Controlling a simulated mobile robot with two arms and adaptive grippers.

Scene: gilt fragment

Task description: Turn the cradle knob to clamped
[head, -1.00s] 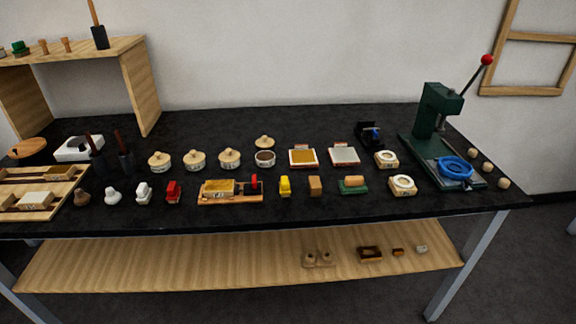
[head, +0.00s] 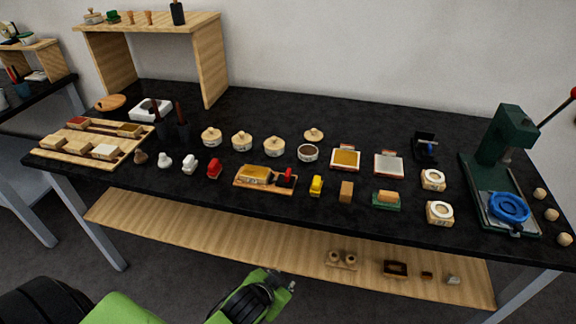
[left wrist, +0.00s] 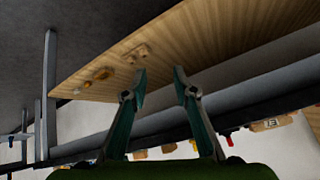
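A wooden cradle (head: 243,185) lies near the front edge of the black table, in the middle of the head view. A gold-coloured block (head: 254,174) lies on it. A small red part (head: 287,175) stands at its right end and looks like the knob; its setting is too small to read. My left gripper (head: 292,283) is low in front of the table, below and apart from the cradle. In the left wrist view its two fingers (left wrist: 160,74) are spread with nothing between them. My right gripper is not in view.
The black table (head: 330,222) holds several stamps, lidded pots and pads around the cradle. A green press (head: 492,160) stands at the right. A wooden lower shelf (head: 210,230) runs under the table, close to my left gripper.

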